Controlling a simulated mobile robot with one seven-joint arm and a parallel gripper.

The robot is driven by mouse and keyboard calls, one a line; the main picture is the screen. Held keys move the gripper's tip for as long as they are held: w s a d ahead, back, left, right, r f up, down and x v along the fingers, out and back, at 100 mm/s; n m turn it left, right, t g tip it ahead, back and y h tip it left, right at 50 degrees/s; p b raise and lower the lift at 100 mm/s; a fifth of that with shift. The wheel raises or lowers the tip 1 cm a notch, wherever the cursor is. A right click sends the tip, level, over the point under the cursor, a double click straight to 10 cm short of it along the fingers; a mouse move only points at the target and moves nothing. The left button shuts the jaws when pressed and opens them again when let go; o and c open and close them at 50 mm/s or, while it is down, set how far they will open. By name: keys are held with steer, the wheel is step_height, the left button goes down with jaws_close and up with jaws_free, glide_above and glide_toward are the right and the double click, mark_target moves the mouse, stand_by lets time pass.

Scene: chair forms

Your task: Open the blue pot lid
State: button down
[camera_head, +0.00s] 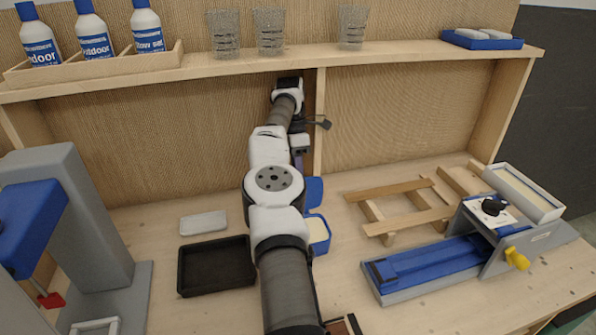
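The blue pot (319,233) stands on the bench just right of my arm, which hides its left part. A pale cream surface shows inside its blue rim. A blue piece (314,190) stands directly behind the pot; it looks like the lid raised, but I cannot tell for sure whether it is joined to the pot. My gripper (299,162) is above and behind the pot, slightly left of the blue piece. It points down, and its fingertips are mostly hidden behind my arm, so its opening and any contact do not show.
A black tray (215,267) and a grey block (204,223) lie left of my arm. A wooden frame (403,207) and a blue-grey vise-like device (430,268) are at right. A grey machine (75,215) stands far left. A shelf (420,53) with bottles and glasses runs above.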

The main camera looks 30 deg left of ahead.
steer(key=shift+s+f, duration=0.15)
steer(key=shift+f, duration=0.2)
steer(key=c, duration=1.5)
jaws_free()
steer(key=shift+a, duration=0.1)
steer(key=shift+r, duration=0.15)
